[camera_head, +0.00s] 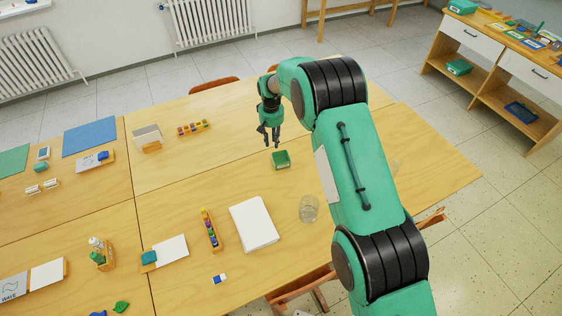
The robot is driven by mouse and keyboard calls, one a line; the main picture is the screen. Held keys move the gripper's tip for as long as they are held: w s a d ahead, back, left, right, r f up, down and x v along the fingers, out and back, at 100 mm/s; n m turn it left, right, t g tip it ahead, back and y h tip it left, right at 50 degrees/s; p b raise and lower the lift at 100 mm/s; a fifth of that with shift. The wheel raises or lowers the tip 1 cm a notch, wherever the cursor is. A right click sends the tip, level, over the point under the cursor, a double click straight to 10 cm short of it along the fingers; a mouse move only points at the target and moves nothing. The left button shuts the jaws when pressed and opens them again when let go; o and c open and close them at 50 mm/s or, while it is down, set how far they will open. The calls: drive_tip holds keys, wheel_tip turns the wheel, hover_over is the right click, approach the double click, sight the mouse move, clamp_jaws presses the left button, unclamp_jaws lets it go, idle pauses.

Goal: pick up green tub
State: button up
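My gripper (271,142) hangs fingers down from my green arm, above and slightly left of the tub in the picture. The gripper and the tub look close but apart. The exact height of the fingertips over the table is hard to tell.
A white pad (254,223) and a clear glass (309,209) stand nearer on the table (180,190). The table around the tub is clear. A shelf unit (490,70) stands at right.

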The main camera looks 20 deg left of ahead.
drive_tip(key=shift+f, duration=0.1)
approach(281, 160)
drive_tip(key=shift+s+a+f, duration=0.4)
drive_tip(key=shift+s+a, duration=0.3)
drive_tip(key=shift+s, duration=0.2)
drive_tip(key=shift+s+a+f, duration=0.4)
drive_tip(key=shift+s+a, duration=0.25)
drive_tip(key=shift+s, duration=0.2)
drive_tip(key=shift+s+d+f+b, duration=0.1)
drive_tip(key=shift+f+b, duration=0.25)
drive_tip(key=shift+f, duration=2.3)
clamp_jaws()
